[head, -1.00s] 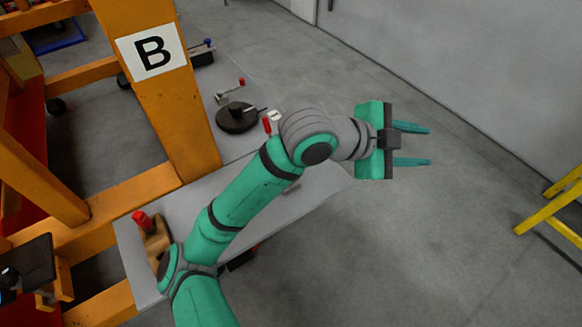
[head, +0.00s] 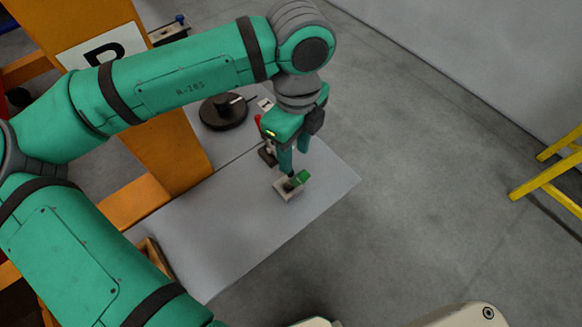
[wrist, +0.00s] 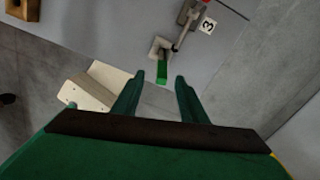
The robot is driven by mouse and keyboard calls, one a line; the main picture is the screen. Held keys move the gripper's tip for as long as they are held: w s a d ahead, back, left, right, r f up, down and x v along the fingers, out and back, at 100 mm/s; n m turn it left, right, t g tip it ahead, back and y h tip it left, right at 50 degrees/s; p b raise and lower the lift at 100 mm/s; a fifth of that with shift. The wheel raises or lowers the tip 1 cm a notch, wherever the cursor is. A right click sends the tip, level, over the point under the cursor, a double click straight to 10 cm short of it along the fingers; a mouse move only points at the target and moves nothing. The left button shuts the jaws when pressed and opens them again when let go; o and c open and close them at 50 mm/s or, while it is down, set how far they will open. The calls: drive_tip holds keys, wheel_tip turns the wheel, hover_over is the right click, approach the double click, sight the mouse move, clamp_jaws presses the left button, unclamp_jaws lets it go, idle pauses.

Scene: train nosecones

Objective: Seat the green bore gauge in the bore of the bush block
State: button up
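The bush block (head: 283,193) is a small pale grey block on the grey table's right part. The green bore gauge (head: 302,178) shows a bright green part at its top right side, with a dark spot beside it. In the wrist view the green gauge (wrist: 162,74) reaches from the pale block (wrist: 158,44) toward my fingers. I cannot tell whether it is in the bore. My gripper (head: 293,170) points down just above the block. In the wrist view my gripper's fingers (wrist: 160,80) are apart with nothing between them, and the gauge lies beyond their tips.
A red-handled clamp (head: 267,153) stands close behind the block, near a number tag (head: 265,104). A dark round stand (head: 223,111) is farther back. An orange frame (head: 175,135) borders the table (head: 225,235) on the left. The table's front area is clear.

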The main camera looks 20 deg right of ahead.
sight(296, 176)
wheel_tip(296, 176, down, 4)
drive_tip(key=shift+s+d+r, duration=0.1)
drive_tip(key=shift+s, duration=0.05)
drive_tip(key=shift+s+f, duration=0.15)
drive_tip(key=shift+f, duration=3)
drive_tip(key=shift+d, duration=0.1)
drive_tip(key=shift+c, duration=0.3)
clamp_jaws()
